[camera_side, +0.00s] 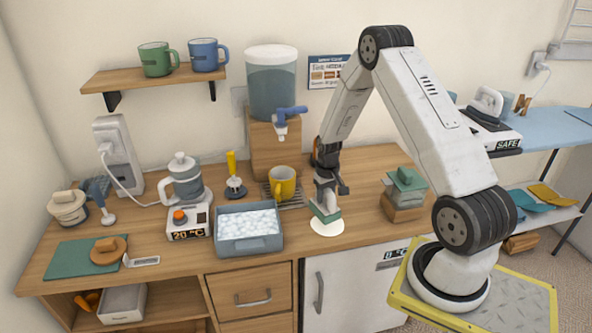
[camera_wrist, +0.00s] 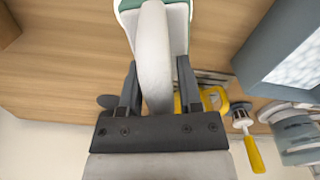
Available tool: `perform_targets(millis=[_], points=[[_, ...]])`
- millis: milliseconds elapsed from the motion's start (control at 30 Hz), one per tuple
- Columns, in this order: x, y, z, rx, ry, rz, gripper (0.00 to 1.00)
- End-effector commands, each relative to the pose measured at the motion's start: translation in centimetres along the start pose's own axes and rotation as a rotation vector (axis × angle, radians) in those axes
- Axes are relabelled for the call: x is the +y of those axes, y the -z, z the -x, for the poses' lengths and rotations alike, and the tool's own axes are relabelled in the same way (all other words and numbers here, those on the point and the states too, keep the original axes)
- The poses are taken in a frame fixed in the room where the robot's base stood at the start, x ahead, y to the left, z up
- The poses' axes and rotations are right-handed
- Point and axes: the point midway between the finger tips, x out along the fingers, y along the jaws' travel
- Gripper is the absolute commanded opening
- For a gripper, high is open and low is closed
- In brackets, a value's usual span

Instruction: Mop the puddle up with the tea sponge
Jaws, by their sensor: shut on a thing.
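The puddle (camera_side: 327,230) is a pale round patch on the wooden counter near its front edge, in the side view. My gripper (camera_side: 327,190) points down just above it. It is shut on the tea sponge (camera_side: 325,214), which has a green body and a pale handle. The sponge overlaps the back part of the puddle in the side view; I cannot tell if it touches the surface. In the wrist view, my gripper's fingers (camera_wrist: 158,88) clasp the pale handle of the sponge (camera_wrist: 156,45), and the puddle is not seen.
A grey tub of white foam (camera_side: 248,247) stands left of the puddle. Behind are a yellow mug (camera_side: 283,183) on a drip rack and a water dispenser (camera_side: 272,85). A wooden block with green pieces (camera_side: 404,196) stands to the right. The counter between it and my gripper is clear.

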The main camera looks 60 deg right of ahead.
Motion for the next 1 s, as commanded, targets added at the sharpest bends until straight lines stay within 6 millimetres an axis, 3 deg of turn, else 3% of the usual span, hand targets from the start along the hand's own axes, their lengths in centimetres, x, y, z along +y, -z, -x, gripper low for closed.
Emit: perform_targets(millis=[1000], points=[[0.0,0.0,-2.5,0.0,0.0,0.0,0.0]])
